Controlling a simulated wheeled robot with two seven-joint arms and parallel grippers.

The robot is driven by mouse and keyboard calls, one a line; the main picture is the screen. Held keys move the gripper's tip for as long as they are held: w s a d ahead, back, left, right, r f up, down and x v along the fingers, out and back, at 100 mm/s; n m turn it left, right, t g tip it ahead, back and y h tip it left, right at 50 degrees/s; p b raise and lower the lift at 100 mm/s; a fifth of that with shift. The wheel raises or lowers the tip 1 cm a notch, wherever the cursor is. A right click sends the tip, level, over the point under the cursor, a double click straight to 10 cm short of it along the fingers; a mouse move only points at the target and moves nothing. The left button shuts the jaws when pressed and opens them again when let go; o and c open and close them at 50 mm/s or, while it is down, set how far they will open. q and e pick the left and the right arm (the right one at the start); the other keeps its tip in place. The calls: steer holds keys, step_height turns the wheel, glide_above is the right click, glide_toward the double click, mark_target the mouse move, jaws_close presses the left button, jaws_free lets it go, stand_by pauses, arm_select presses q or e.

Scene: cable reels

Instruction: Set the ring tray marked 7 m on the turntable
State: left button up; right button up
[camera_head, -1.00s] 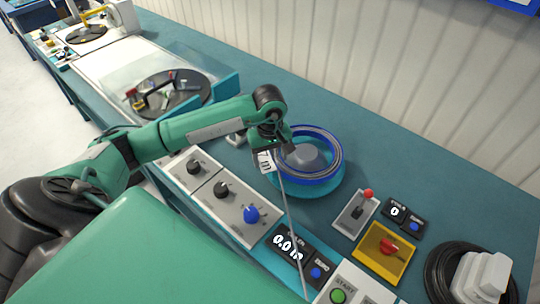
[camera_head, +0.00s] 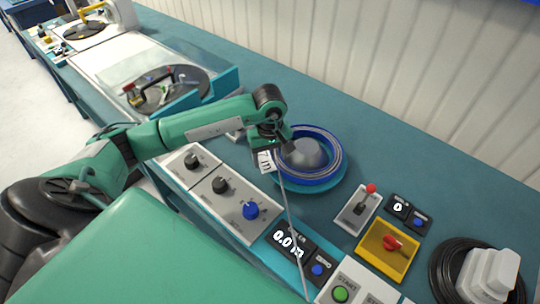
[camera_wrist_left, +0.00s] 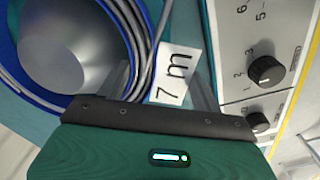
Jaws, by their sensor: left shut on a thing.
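The blue ring tray (camera_head: 336,172), with grey cable coiled in it, is around the grey cone hub (camera_head: 303,153) of the teal turntable (camera_head: 334,188). Its white tag marked 7 m (camera_head: 265,161) also reads clearly in the left wrist view (camera_wrist_left: 174,73). My left gripper (camera_head: 270,145) is shut on the tray's near left side, beside the tag. The tray looks low over the turntable; I cannot tell whether it rests fully on it. A grey cable end (camera_head: 289,205) runs from the tray toward the front. My right gripper is not in view.
A knob panel (camera_head: 225,200) lies in front of the turntable. A length display (camera_head: 290,240), red lever (camera_head: 371,188) and yellow switch box (camera_head: 388,250) stand right of it. A black coil (camera_head: 440,270) is at far right. The bench behind the turntable is clear.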

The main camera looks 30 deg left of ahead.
arm_select(q)
steer(key=shift+w+f, duration=0.1)
steer(key=shift+f, duration=0.15)
steer(key=o, duration=1.6)
steer(key=shift+r, duration=0.1)
steer(key=shift+o, duration=1.2)
steer(key=shift+s, duration=0.2)
steer(key=shift+o, duration=1)
